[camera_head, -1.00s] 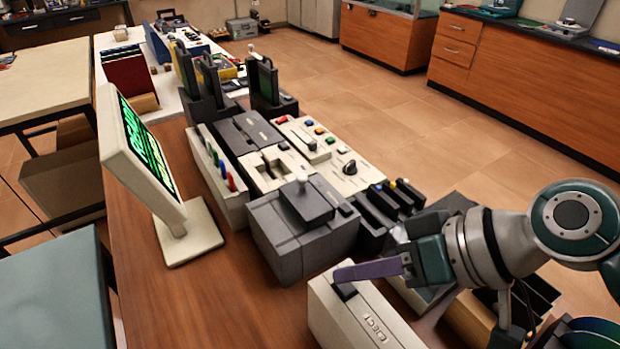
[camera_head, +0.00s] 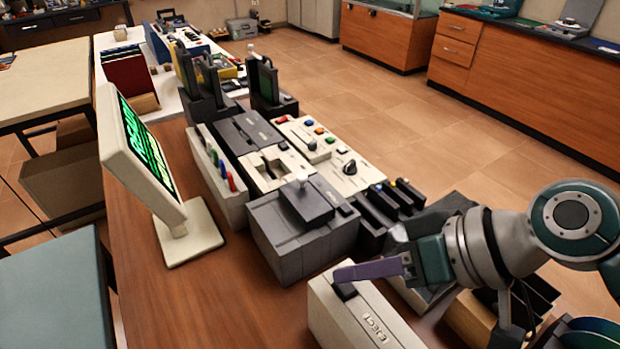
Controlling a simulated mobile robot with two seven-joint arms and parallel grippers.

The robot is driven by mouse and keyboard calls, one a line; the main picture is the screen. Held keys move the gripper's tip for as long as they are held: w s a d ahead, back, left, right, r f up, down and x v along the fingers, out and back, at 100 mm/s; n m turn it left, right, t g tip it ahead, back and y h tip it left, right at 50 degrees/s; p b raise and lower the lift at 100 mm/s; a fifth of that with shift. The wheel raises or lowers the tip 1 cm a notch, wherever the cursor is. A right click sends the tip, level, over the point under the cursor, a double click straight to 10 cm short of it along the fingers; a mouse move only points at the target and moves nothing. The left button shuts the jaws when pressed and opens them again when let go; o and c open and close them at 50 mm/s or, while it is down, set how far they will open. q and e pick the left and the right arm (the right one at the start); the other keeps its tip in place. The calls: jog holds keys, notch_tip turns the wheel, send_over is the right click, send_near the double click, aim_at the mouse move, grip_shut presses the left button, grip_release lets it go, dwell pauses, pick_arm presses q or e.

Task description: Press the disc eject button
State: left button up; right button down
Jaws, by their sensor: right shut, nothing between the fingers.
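A cream-coloured box (camera_head: 352,325) with the word EJECT on its front stands at the near edge of the wooden bench. A dark button (camera_head: 345,291) sits on its top, near the far left end. My right gripper (camera_head: 338,275) comes in from the right, with its purple-grey fingers shut and empty. Its fingertips are over the dark button and look to be touching it or just above it; I cannot tell which. The fingers hide part of the button. My left gripper is not in view.
A dark grey box with a lever (camera_head: 300,240) stands just behind the eject box. A cream monitor (camera_head: 140,160) with a green screen is at the left. Black slotted units (camera_head: 390,200) stand behind the gripper. Bare bench (camera_head: 220,300) lies to the left.

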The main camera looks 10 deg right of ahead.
aim_at(353, 291)
jog(key=shift+f, duration=0.1)
jog(key=shift+f+b, duration=0.3)
jog(key=shift+f+b, duration=0.35)
jog(key=shift+f, duration=0.1)
dwell(0.7)
dwell(0.4)
jog(key=shift+r+p, duration=0.85)
notch_tip(353, 291, up, 5)
jog(key=p, duration=0.5)
jog(key=shift+r, duration=0.1)
jog(key=shift+s, duration=0.1)
